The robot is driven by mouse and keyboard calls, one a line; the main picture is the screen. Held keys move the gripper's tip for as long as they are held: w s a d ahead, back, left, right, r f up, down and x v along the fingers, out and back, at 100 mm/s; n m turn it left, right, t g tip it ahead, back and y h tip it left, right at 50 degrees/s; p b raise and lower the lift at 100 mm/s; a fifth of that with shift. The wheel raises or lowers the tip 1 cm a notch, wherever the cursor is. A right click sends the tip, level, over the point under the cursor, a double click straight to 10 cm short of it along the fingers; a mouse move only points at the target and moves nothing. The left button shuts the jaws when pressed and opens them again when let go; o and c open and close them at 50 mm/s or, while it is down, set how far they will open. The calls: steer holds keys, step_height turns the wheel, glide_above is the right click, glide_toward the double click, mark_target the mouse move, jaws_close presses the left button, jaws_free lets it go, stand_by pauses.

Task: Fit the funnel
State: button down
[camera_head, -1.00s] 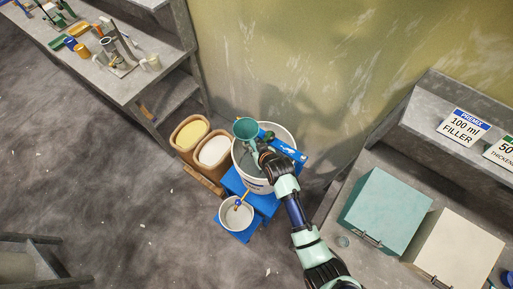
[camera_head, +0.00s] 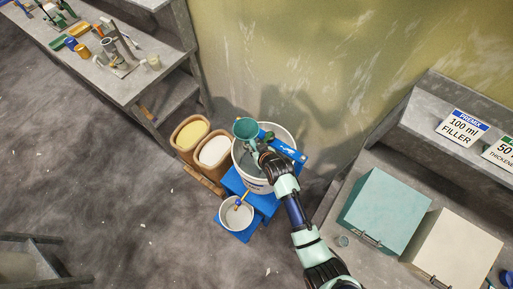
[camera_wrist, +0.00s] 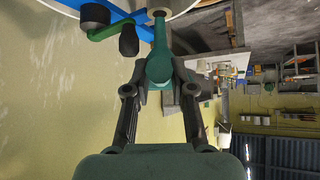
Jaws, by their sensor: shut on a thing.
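The teal funnel (camera_head: 246,128) is at the left rim of the large white pail (camera_head: 240,158) in the head view, its wide mouth facing up. My gripper (camera_head: 262,148) is beside it, over the pail. In the wrist view, my gripper's fingers (camera_wrist: 160,85) are closed on a teal body, the funnel (camera_wrist: 159,62), whose narrow part runs toward the pail's pale rim (camera_wrist: 185,6). A blue bar (camera_head: 288,148) crosses the pail top. It also shows in the wrist view (camera_wrist: 118,14), with a green lever and dark knobs. I cannot tell whether the funnel touches the pail.
The pail stands on a blue stand (camera_head: 232,182). A small white bucket (camera_head: 236,216) sits below a tap in front. Two tan bins (camera_head: 187,134) stand to the left. A workbench (camera_head: 112,82) is at upper left. Teal (camera_head: 384,210) and cream (camera_head: 458,252) boxes are at right.

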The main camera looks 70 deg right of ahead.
steer(key=shift+f, duration=0.15)
steer(key=shift+f+b, duration=2.15)
steer(key=shift+f, duration=0.75)
steer(key=c, duration=0.9)
jaws_free()
steer(key=v, duration=1.2)
